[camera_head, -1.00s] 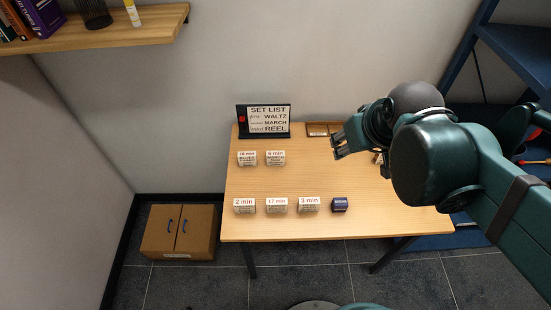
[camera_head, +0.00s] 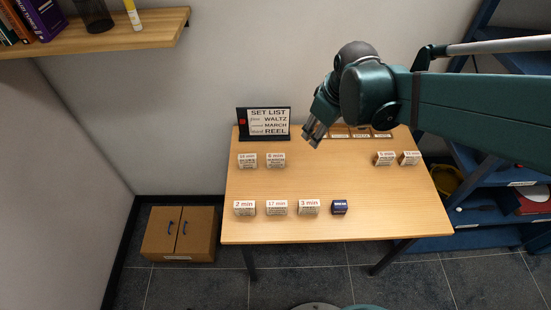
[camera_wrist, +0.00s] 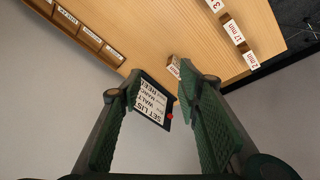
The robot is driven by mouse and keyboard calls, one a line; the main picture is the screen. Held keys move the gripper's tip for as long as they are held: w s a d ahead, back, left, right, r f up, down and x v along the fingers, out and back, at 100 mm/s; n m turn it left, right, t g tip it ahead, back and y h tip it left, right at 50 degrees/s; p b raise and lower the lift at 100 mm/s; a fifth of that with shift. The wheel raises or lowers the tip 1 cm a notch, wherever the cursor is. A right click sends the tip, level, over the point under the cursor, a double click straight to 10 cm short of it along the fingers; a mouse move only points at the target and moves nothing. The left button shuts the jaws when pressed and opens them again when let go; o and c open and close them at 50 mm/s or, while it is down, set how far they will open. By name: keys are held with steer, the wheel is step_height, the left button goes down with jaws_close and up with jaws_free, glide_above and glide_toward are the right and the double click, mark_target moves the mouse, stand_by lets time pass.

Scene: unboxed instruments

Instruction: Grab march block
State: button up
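White-labelled blocks with red or black minute figures stand on the table; their smaller print is too small to read, so I cannot tell which is the march block. A 2 min block (camera_head: 244,208), a 17 min block (camera_head: 277,208) and a 3 min block (camera_head: 308,207) form the front row. Two blocks (camera_head: 262,160) stand behind them at left, and two more (camera_head: 397,158) at back right. The set list sign (camera_head: 264,123) reads WALTZ, MARCH, REEL. My gripper (camera_head: 314,139) is open and empty above the table's back, right of the sign; its fingers are apart in the wrist view (camera_wrist: 158,88).
A wooden holder (camera_head: 361,134) with labelled slots lies at the table's back edge, partly behind my gripper. A small navy block (camera_head: 340,207) ends the front row. The middle of the table (camera_head: 330,180) is clear. A blue shelf (camera_head: 480,190) stands at right.

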steer(key=w+a+f+n+g, duration=0.2)
steer(key=w+a+f+n, duration=0.25)
steer(key=w+f, duration=0.2)
steer(key=n+g, duration=0.1)
steer(key=n, duration=0.3)
glide_toward(276, 156)
steer(key=shift+w+d+f+p, duration=0.35)
steer(key=shift+d+f+p, duration=0.1)
steer(key=shift+f, duration=0.3)
steer(key=shift+w+a+f+n+g, duration=0.1)
steer(key=shift+a+f+n+g, duration=0.2)
steer(key=shift+f, duration=0.2)
steer(key=shift+a+f, duration=0.1)
steer(key=shift+f, duration=1.2)
steer(key=shift+f, duration=0.1)
steer(key=shift+a+f+b, duration=0.2)
steer(key=shift+f+b, duration=0.05)
steer(key=shift+f, duration=0.55)
steer(key=shift+a+f+b, duration=0.15)
steer(key=shift+f+b, duration=0.05)
steer(key=shift+f, duration=0.65)
steer(key=shift+a+f+b, duration=0.2)
steer(key=shift+f+b, duration=0.05)
steer(key=shift+f, duration=0.55)
